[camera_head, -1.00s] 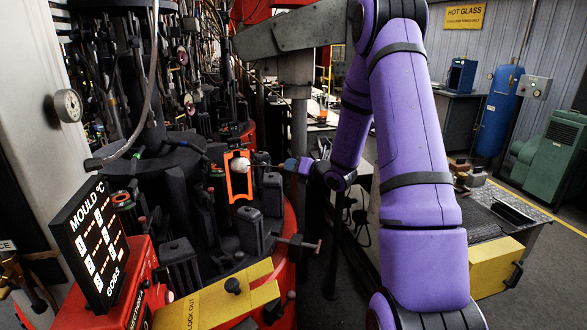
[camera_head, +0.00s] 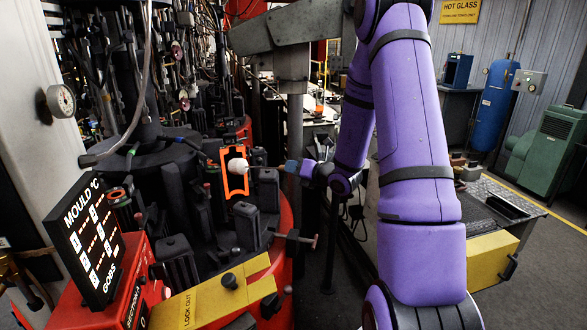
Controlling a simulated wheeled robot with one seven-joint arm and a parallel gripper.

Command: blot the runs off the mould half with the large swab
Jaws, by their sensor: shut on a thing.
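The mould half is a dark upright block face with a bright orange frame (camera_head: 226,186), left of centre on the machine. The large swab (camera_head: 238,166) has a white rounded head in front of the upper part of the orange frame. Its thin dark stick runs right to my gripper (camera_head: 288,167), which is shut on it. The gripper is small and partly blue, to the right of the mould half. I cannot tell whether the swab head touches the mould face. The head hides part of that face, and I cannot make out runs on it.
Dark mould blocks (camera_head: 248,228) crowd around and below the framed one. A bar with a round end (camera_head: 296,238) sticks out right. A red box with a mould temperature display (camera_head: 84,242) and a yellow lock-out plate (camera_head: 205,300) stand in front.

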